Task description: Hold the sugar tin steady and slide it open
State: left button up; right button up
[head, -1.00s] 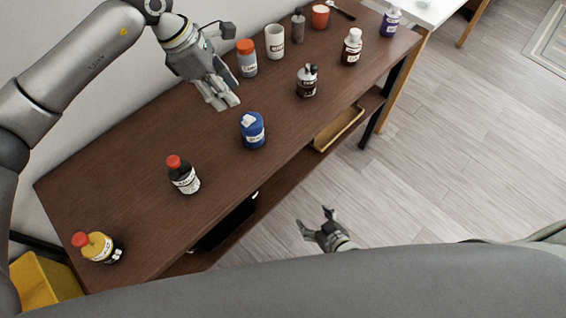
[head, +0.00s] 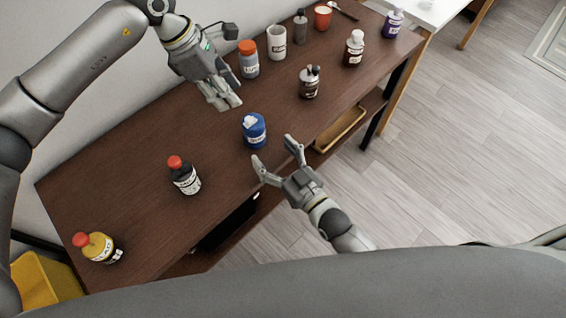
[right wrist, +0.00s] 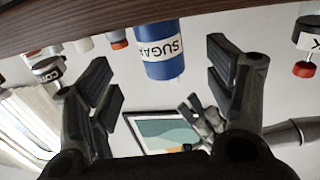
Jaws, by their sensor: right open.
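The sugar tin (head: 254,131) is a blue can standing upright on the dark brown table, near its front edge. In the right wrist view the tin (right wrist: 164,52) appears upside down with its SUGAR label readable, between and beyond my right fingers. My right gripper (head: 277,152) is open and empty at the table's front edge, close to the tin but apart from it. My left gripper (head: 228,104) hangs over the table behind and left of the tin, apart from it. How far its fingers are spread is unclear. It also shows in the right wrist view (right wrist: 204,118).
A dark jar (head: 309,82), an orange-lidded jar (head: 248,60), a white cup (head: 276,43) and several other containers stand right and behind. A wooden tray (head: 340,130) lies on the lower shelf.

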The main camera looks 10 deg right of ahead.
aim_at(260, 139)
jog(key=x, duration=0.7)
jog(key=c, duration=1.2)
jog(key=shift+o, duration=0.2)
